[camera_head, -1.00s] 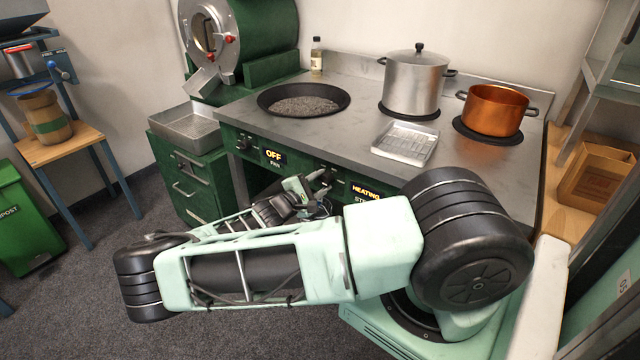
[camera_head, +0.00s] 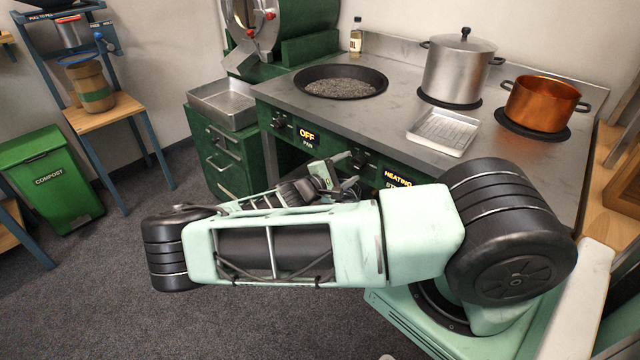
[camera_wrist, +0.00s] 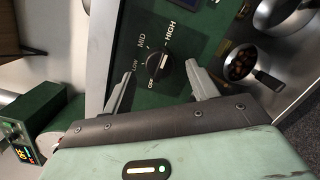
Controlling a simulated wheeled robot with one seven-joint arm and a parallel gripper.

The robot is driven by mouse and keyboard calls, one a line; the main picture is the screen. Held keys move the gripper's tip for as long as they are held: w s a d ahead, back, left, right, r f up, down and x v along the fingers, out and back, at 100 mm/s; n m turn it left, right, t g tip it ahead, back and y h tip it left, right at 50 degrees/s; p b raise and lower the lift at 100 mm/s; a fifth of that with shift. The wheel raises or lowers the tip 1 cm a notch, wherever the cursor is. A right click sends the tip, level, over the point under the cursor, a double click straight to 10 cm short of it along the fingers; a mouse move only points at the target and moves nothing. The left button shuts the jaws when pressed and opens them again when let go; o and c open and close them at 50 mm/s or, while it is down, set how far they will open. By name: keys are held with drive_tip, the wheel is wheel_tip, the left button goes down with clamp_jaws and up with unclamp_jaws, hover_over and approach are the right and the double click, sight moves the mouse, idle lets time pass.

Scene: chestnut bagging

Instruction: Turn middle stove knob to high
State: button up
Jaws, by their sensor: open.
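The black stove knob (camera_wrist: 155,70) sits on the green panel in the wrist view, with OFF, LOW, MID and HIGH printed around it. I cannot clearly tell which mark its pointer meets. My gripper (camera_wrist: 159,73) is open, one finger on each side of the knob in the picture, with no clear contact. In the head view the knob (camera_head: 360,158) shows just right of my gripper (camera_head: 340,172), which is partly hidden by my arm. The stove display (camera_head: 398,179) beside it reads HEATING, its lower line partly covered.
The pan display (camera_head: 308,136) reads OFF, with its own knob (camera_head: 280,121) to the left. A steel pot (camera_head: 455,75), a copper pot (camera_head: 540,105), a tray (camera_head: 443,132) and a wide pan (camera_head: 318,93) stand on the counter. Open floor lies left of my arm.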

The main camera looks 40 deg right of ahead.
drive_tip(key=a+b, duration=0.1)
drive_tip(key=a, duration=1.4)
drive_tip(key=shift+w+b, duration=0.3)
drive_tip(key=shift+b, duration=0.1)
